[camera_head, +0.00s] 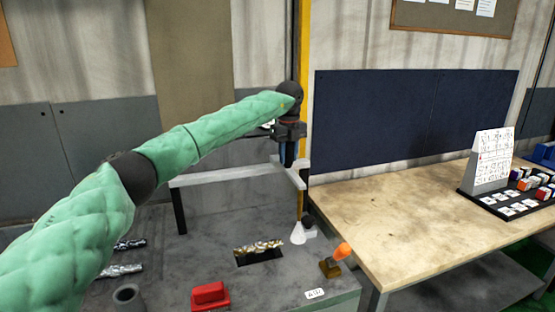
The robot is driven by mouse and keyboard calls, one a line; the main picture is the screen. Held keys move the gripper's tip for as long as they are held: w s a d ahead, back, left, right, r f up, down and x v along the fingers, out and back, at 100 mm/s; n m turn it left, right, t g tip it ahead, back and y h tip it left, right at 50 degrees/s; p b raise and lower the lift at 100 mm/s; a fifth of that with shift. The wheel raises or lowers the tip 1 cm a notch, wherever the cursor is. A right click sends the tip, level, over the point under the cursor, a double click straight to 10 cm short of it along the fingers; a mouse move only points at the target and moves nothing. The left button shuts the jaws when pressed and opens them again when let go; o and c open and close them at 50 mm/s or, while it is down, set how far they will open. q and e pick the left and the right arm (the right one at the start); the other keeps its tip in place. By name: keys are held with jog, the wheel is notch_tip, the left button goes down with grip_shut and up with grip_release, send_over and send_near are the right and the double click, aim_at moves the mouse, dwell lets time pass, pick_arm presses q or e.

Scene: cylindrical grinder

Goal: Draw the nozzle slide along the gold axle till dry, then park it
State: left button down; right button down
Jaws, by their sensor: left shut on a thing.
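The gold axle (262,246) lies in a dark slot in the grey machine bed. The nozzle slide (283,167) is a pale piece at the right end of a light grey rail (225,175), which stands on dark posts. A white cone-shaped nozzle (298,235) stands below it, just right of the axle's right end. My left gripper (287,158), at the end of the green-sleeved arm, is shut at the top of the slide; its fingertips are small and partly hidden. My right gripper is not in view.
A red block (210,296), a grey cup (128,297) and silver patterned axles (122,270) are on the bed. An orange-tipped piece (342,250) stands at its right edge. A wooden table (400,210) adjoins on the right, its near part clear.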

pick_arm(q)
jog(key=shift+w+d, duration=0.1)
jog(key=shift+d, duration=0.2)
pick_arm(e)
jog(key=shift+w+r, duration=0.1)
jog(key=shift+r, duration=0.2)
pick_arm(q)
jog(key=c, duration=1.1)
grip_release()
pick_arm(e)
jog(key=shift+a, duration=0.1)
pick_arm(q)
jog(key=shift+r, duration=0.2)
jog(key=shift+r+b, duration=0.25)
jog(key=shift+b, duration=0.05)
notch_tip(320, 180, up, 6)
jog(key=shift+f+b, duration=0.1)
jog(key=shift+b, duration=0.9)
jog(key=shift+r, duration=0.6)
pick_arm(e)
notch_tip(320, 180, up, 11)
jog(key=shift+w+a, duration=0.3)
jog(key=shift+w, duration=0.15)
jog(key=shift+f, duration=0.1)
